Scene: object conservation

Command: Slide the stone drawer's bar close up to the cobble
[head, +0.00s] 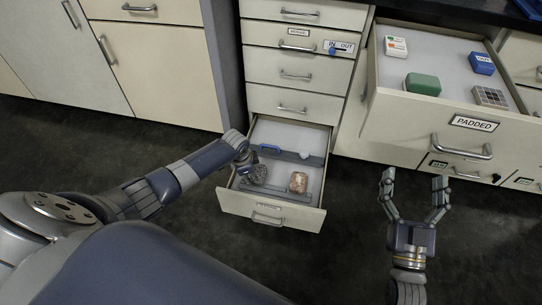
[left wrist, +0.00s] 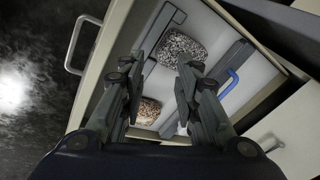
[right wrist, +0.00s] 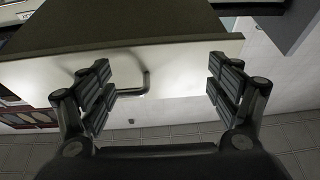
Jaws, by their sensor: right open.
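The low open stone drawer (head: 316,216) has a pale floor. Inside are a grey speckled stone (head: 258,176), a reddish-brown stone (head: 298,182), a dark bar with a blue handle (head: 290,156) towards the back, and a second dark bar (head: 285,195) near the front. In the left wrist view the blue-handled bar (left wrist: 236,60) lies apart from the grey stone (left wrist: 182,48). My left gripper (left wrist: 160,70) is over the drawer with fingers apart and nothing seen between them; it partly hides the brown stone (left wrist: 148,110). My right gripper (head: 414,178) is open and empty, right of the drawer.
A small white round thing (head: 304,155) lies by the blue-handled bar. The open PADDED drawer (head: 400,112) at right holds several small objects; its front and handle (head: 461,148) stand near my right gripper. The floor between the two open drawers is clear.

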